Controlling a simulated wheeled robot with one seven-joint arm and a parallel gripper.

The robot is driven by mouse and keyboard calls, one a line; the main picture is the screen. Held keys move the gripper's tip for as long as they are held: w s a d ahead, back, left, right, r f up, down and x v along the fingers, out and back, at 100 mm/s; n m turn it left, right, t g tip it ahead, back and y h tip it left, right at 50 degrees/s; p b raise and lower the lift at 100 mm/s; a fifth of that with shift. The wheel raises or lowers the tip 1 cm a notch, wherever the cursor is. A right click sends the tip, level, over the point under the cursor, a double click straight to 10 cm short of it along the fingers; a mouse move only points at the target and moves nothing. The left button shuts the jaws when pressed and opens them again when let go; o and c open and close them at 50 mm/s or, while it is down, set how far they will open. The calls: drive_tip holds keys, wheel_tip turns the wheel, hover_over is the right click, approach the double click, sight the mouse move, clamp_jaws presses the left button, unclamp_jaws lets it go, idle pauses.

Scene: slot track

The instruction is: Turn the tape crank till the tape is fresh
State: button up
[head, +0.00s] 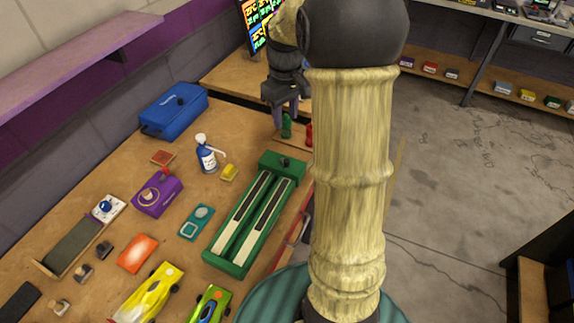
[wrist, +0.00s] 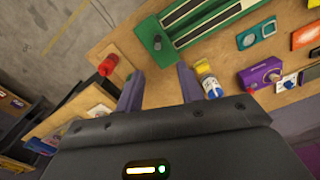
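A long green unit (head: 226,262) lies on the bench, with two pale strips that each have a dark stretch. A dark knob (head: 285,161) sits on the green block at its far end; I take this for the tape crank. The knob (wrist: 157,43) also shows in the wrist view, ahead of the fingertips and apart from them. My gripper (head: 286,112) hangs over the far part of the bench, beyond the green block. Its two purple fingers (wrist: 160,72) stand apart with nothing held between them. My arm hides part of the bench's right side in the head view.
A blue-white bottle (head: 206,157) and a yellow block (head: 229,173) stand left of the green block. A green piece (head: 286,126) and a red piece (head: 309,134) stand near my fingers. A purple box (head: 157,193), blue case (head: 174,111) and toy cars (head: 148,295) fill the left side.

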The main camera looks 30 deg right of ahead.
sight(287, 161)
drive_tip(key=shift+w+d+r, duration=0.1)
drive_tip(key=shift+d, duration=0.2)
wheel_tip(287, 161, down, 17)
drive_tip(key=shift+f+p, duration=0.2)
drive_tip(key=shift+p, duration=0.1)
idle(0.5)
clamp_jaws()
